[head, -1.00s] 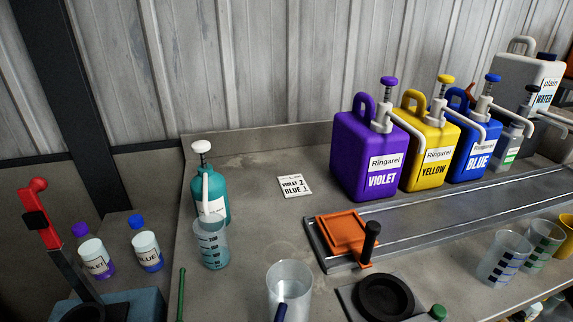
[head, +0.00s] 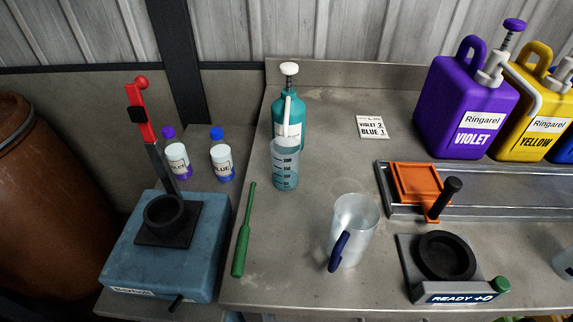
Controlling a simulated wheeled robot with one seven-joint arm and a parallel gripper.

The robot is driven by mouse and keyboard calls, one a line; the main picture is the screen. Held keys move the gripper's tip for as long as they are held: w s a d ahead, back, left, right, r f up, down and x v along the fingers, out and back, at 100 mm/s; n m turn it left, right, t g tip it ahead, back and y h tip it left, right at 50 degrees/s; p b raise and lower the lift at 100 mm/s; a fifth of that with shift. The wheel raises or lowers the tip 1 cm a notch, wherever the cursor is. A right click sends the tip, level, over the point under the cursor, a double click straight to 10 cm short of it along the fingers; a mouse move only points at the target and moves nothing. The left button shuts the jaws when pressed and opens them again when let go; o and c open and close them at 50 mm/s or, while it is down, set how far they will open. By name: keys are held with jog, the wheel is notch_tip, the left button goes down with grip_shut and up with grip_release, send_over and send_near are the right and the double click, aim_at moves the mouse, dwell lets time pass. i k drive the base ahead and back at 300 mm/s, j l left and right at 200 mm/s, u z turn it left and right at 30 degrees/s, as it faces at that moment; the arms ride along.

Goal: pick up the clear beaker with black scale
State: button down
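A clear beaker with dark scale marks and numbers (head: 285,163) stands upright on the grey bench in the head view, left of the middle. It stands right in front of a teal pump bottle (head: 291,112), whose spout comes down over or just behind the beaker's rim. The beaker looks teal in its lower part; I cannot tell whether that is liquid or the bottle showing through. My gripper is not in view.
A clear jug with a blue handle (head: 355,228) stands nearer the front. A green rod (head: 243,235) lies to the left. A black-ringed device (head: 446,262) and an orange plate (head: 418,186) are at right. Bare bench lies between the beaker and the label card (head: 372,127).

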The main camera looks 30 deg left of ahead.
aim_at(285, 153)
jog(key=j+u, duration=0.1)
jog(key=u, duration=1.45)
jog(key=i+j+u, duration=0.45)
jog(key=i+l, duration=0.1)
